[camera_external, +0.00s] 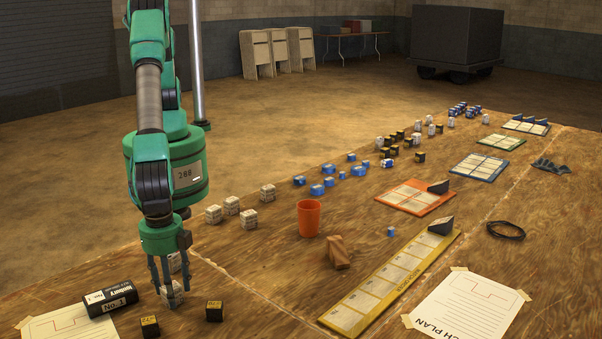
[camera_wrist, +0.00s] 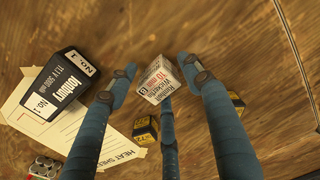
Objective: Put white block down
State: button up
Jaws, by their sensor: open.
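In the wrist view my gripper (camera_wrist: 160,84) has a finger on the left, one on the right and one below the block. Gaps show beside the left and right fingertips. Whether the lower finger touches the block I cannot tell.
A black battery-like pack (camera_external: 110,299) lies left on a taped paper sheet (camera_external: 70,325). Two black-yellow blocks (camera_external: 214,311) (camera_external: 150,326) stand nearby. Several white blocks (camera_external: 232,205) stand behind. An orange cup (camera_external: 309,218), brown lump (camera_external: 339,252) and yellow tray (camera_external: 395,283) are to the right.

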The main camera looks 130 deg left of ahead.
notch_tip(320, 180, up, 12)
jog(key=p, duration=0.2)
jog(key=shift+f, duration=0.25)
jog(key=shift+r, duration=0.1)
dwell(0.5)
jog(key=s+a+r+t, duration=0.1)
jog(key=s+a+r, duration=0.3)
jog(key=a+r, duration=0.55)
jog(key=s+a+r+t+h, duration=0.1)
jog(key=s+a+r, duration=0.2)
jog(key=a+r, duration=0.65)
jog(key=s+a+r, duration=0.4)
jog(key=a+r, duration=0.3)
jog(key=r, duration=0.5)
jog(key=s+a+r+t, duration=0.2)
jog(key=s+a+r, duration=0.4)
jog(key=s+a, duration=0.85)
jog(key=s, duration=0.6)
jog(key=s+a+f+t, duration=0.1)
jog(key=s+a, duration=0.2)
jog(key=s, duration=0.5)
jog(key=shift+s+a+n+t+y, duration=0.2)
jog(key=shift+s+n+t+y, duration=0.1)
jog(key=shift+s+n+y, duration=0.1)
